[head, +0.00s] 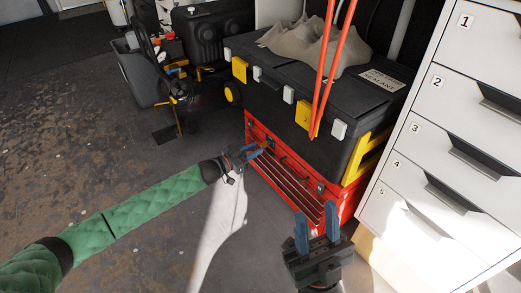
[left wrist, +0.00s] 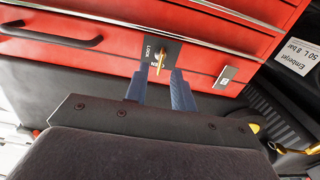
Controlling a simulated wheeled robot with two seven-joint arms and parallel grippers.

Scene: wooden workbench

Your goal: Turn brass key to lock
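The red tool chest (head: 288,178) stands on the floor under a black toolbox. In the left wrist view the brass key (left wrist: 160,61) stands in a dark lock plate (left wrist: 151,53) marked LOCK on the chest's red front. My left gripper (left wrist: 160,76) is open, its two blue fingers pointing at the plate, with the key between or just beyond the tips. No contact with the key is visible. In the head view my left gripper (head: 249,152) is at the chest's left end. My right gripper (head: 317,219) is open and empty in front of the chest's right part.
The black toolbox (head: 285,85) with yellow latches carries a grey cloth (head: 310,42). Long orange-red handles (head: 330,75) rise in front of it. A white numbered drawer cabinet (head: 455,130) stands close at right. Floor (head: 95,130) at left is mostly clear.

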